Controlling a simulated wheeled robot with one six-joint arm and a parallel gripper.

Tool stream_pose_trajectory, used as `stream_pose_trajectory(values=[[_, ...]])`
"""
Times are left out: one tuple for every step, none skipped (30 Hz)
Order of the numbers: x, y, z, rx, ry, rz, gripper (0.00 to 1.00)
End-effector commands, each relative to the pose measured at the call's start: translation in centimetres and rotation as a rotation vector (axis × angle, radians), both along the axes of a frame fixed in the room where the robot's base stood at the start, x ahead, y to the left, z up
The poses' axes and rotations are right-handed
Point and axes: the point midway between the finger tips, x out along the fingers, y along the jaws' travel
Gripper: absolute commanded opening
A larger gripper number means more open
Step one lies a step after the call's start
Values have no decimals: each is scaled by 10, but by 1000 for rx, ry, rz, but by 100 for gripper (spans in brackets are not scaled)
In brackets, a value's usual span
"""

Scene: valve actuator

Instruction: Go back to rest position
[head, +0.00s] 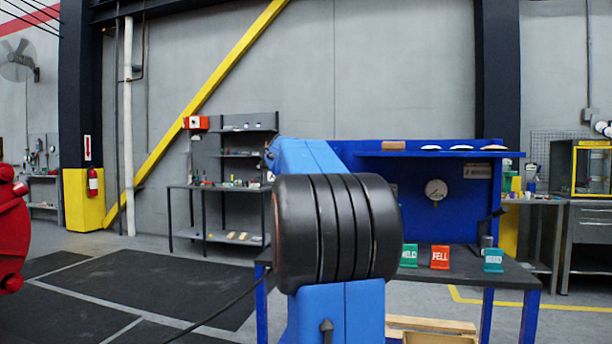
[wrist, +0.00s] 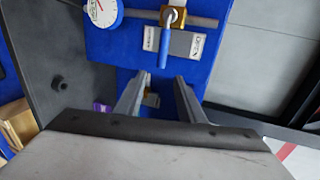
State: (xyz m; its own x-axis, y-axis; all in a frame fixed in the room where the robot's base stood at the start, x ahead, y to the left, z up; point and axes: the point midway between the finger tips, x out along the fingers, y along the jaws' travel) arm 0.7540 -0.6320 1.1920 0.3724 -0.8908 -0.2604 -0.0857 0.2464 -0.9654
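My gripper (wrist: 163,82) shows in the wrist view with its two fingers apart and nothing held between them. Just beyond the fingertips is a valve with a brass body (wrist: 174,17) and a blue lever (wrist: 165,47) on a grey pipe; the lever points down the picture toward the fingers, with a visible gap. In the head view my blue arm with its black ribbed joint fills the middle and hides my gripper and the valve.
A pressure gauge (head: 436,190) is on the blue back panel (head: 465,215) of a dark-topped workbench (head: 460,267). Green and red signs (head: 440,257) stand on the top. Wood planks (head: 430,325) lie below. A red object (head: 12,230) is at far left. Dark mats cover open floor at left.

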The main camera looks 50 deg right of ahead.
Motion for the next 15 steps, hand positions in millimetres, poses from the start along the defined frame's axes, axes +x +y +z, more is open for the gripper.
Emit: stream_pose_trajectory(values=[[0, 0, 0, 0, 0, 0, 35], [0, 0, 0, 0, 0, 0, 35], [0, 0, 0, 0, 0, 0, 35], [0, 0, 0, 0, 0, 0, 35], [0, 0, 0, 0, 0, 0, 35], [0, 0, 0, 0, 0, 0, 35], [0, 0, 0, 0, 0, 0, 35], [0, 0, 0, 0, 0, 0, 35], [0, 0, 0, 0, 0, 0, 35], [0, 0, 0, 0, 0, 0, 35], [0, 0, 0, 0, 0, 0, 35], [0, 0, 0, 0, 1, 0, 35], [0, 1, 0, 0, 3, 2, 35], [0, 3, -1, 0, 8, 5, 35], [1, 8, -3, 1, 21, 14, 35]])
